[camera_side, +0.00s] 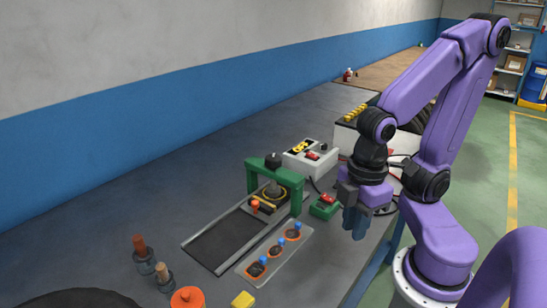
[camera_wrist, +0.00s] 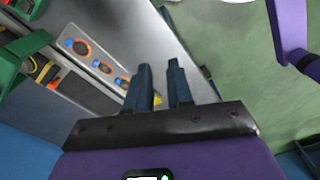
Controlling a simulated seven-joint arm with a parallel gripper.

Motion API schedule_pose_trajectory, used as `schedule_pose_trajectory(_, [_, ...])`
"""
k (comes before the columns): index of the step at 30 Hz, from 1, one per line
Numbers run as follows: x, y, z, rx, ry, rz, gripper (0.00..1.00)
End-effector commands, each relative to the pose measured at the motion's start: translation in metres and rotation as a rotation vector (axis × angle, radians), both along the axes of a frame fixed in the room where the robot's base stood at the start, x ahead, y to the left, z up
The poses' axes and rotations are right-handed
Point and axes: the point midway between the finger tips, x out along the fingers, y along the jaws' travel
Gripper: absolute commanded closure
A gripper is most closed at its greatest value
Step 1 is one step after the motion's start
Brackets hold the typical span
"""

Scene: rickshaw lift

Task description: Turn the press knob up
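A green press frame (camera_side: 277,174) stands at the end of a dark track, with a black piece (camera_side: 273,159) on top. Behind it is a light grey control box (camera_side: 296,164) with a red switch (camera_side: 312,156) and a small dark knob (camera_side: 323,147). I cannot tell for sure which part is the press knob, or its setting. My gripper (camera_side: 355,232) hangs to the right, near the bench edge, apart from both. In the wrist view my gripper (camera_wrist: 160,68) has its two fingers apart with nothing between them. Part of the green frame (camera_wrist: 20,52) shows at the left.
A small green box (camera_side: 324,207) with a red switch sits between the press and my gripper. A metal plate (camera_side: 290,255) with several blue-tipped parts lies in front.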

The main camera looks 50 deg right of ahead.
Motion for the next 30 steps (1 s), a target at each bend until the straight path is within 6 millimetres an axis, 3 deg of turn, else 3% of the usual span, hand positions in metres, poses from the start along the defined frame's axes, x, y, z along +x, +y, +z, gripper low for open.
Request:
schedule_pose_trajectory(1, [0.003, 0.001, 0.001, 0.0, 0.001, -0.021, 0.61])
schedule_pose_trajectory(5, [0.023, 0.009, 0.011, 0.001, 0.003, -0.18, 0.21])
schedule_pose_trajectory(11, [0.086, 0.019, 0.039, 0.001, 0.012, -0.669, 0.21])
schedule_pose_trajectory(17, [0.157, 0.01, 0.066, 0.002, 0.021, -1.192, 0.21])
schedule_pose_trajectory(23, [0.224, -0.022, 0.091, 0.004, 0.029, -1.715, 0.21])
schedule_pose_trajectory(30, [0.289, -0.086, 0.116, 0.008, 0.036, -2.339, 0.21])
